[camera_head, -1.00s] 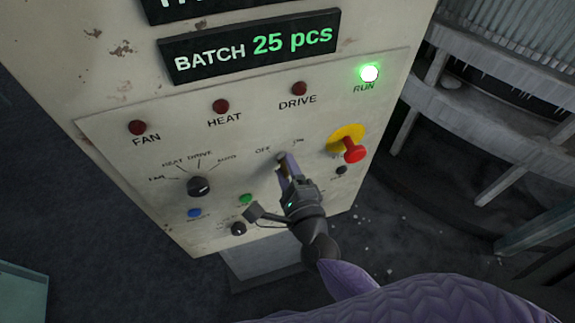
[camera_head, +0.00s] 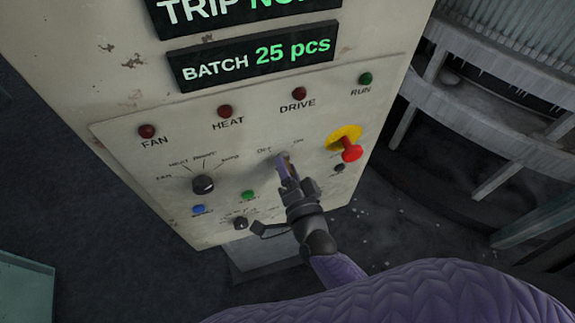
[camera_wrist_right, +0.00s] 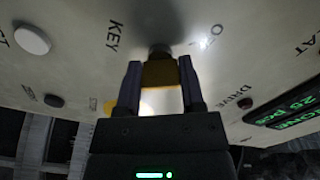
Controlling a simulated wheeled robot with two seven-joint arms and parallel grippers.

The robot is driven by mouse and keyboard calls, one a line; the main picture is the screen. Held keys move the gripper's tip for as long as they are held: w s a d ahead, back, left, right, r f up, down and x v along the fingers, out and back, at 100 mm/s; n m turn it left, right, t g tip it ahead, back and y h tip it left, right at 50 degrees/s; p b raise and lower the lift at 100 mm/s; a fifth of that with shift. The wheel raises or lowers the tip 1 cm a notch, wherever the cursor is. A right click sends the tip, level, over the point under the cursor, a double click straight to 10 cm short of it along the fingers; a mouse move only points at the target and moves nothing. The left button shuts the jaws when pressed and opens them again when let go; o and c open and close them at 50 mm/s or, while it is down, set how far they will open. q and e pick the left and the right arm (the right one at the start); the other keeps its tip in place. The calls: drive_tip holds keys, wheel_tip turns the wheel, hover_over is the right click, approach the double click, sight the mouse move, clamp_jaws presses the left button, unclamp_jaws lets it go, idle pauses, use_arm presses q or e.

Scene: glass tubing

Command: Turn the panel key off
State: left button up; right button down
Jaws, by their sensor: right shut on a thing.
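The control panel (camera_head: 115,145) has OFF and ON labels above the key switch. My right gripper (camera_head: 283,163) reaches up to it from below. In the right wrist view its fingers (camera_wrist_right: 160,85) are shut on the brass-coloured panel key (camera_wrist_right: 160,73), which sits in a round dark lock on the panel. In the head view the fingers mostly hide the key, so its exact angle is hard to read. The RUN lamp (camera_head: 366,79) is dark green and unlit. My left gripper is not in view.
A red mushroom button (camera_head: 351,153) on a yellow base sits close right of the gripper. A black selector knob (camera_head: 203,184), a blue button (camera_head: 198,209) and a green button (camera_head: 248,195) are to the left. Grey machinery (camera_head: 480,95) stands at right.

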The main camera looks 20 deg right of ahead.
drive_tip(key=shift+f+n+p, duration=0.1)
drive_tip(key=shift+n+p, duration=0.2)
drive_tip(key=shift+n, duration=1.2)
drive_tip(key=shift+c, duration=1)
unclamp_jaws()
drive_tip(key=s, duration=1)
drive_tip(key=shift+d+b, duration=0.15)
drive_tip(key=shift+b, duration=0.25)
